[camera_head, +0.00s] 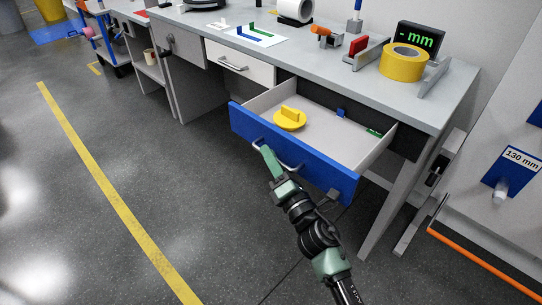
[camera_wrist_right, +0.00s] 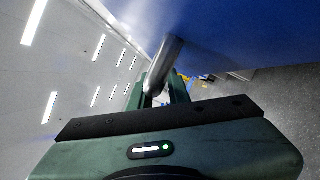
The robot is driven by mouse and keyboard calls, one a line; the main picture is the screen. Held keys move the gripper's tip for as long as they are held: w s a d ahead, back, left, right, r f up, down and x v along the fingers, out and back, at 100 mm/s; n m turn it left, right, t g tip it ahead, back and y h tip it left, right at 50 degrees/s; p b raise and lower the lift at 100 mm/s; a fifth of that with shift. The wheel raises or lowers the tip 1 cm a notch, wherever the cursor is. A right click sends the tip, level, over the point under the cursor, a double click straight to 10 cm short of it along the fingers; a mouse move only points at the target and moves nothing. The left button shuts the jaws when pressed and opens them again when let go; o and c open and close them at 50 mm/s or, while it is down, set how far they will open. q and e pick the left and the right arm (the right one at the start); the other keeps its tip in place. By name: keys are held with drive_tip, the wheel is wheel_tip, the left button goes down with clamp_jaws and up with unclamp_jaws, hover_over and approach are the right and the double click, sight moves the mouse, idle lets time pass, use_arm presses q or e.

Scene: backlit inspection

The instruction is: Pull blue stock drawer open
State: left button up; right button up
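The blue stock drawer (camera_head: 295,155) stands pulled out from under the workbench, its grey inside showing. It holds a yellow round piece with a raised grip (camera_head: 289,119), a small blue piece (camera_head: 341,112) and a green piece (camera_head: 375,133). A metal bar handle (camera_head: 291,166) runs along its blue front. My right gripper (camera_head: 268,160) is at the left part of this handle. In the right wrist view the handle bar (camera_wrist_right: 165,62) passes between the two green fingers, which look closed around it. My left gripper is not in view.
The workbench (camera_head: 300,50) carries a yellow tape roll (camera_head: 404,62), a display and small fixtures. A white-fronted drawer (camera_head: 240,64) to the left is closed. A bench leg (camera_head: 398,200) stands right of the blue drawer. The floor (camera_head: 160,160) in front and left is clear.

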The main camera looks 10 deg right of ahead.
drive_tip(key=shift+o, duration=0.7)
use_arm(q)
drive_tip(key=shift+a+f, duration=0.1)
